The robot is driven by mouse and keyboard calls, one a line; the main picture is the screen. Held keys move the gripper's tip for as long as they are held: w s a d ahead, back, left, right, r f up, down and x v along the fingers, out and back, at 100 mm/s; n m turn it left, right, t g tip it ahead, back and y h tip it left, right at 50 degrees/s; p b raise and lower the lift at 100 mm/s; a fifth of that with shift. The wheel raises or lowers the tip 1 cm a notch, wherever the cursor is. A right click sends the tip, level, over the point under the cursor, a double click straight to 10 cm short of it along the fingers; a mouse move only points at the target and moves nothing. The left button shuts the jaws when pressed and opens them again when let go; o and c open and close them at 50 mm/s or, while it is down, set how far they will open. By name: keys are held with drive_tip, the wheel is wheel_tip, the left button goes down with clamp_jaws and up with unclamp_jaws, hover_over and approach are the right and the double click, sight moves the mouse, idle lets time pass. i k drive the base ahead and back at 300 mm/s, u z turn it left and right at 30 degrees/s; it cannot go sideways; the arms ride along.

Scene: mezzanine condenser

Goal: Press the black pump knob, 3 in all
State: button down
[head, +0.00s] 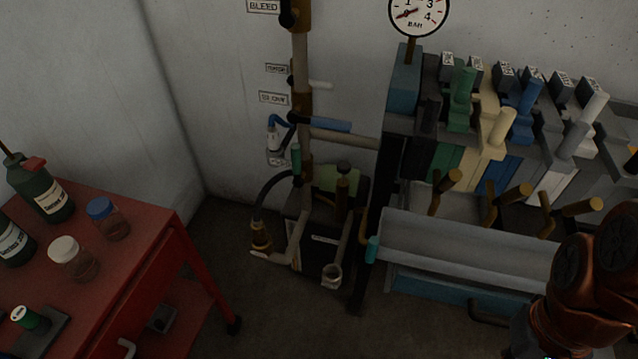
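A small dark round knob (344,166) sits on top of a short brass stem. It belongs to what looks like the pump unit (320,228), a dark box on the floor against the back wall. The knob stands upright, with a pale green panel behind it. My gripper is not in view. Only copper-coloured links of my arm show at the lower right, well apart from the knob.
A red cart (140,275) with bottles and jars stands at left. A valve rack (440,240) with coloured levers and brass handles stands right of the pump. A vertical pipe (301,75) and a gauge (418,13) rise behind. Floor between cart and pump is clear.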

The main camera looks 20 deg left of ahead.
sight(344, 166)
drive_tip(key=u, duration=0.95)
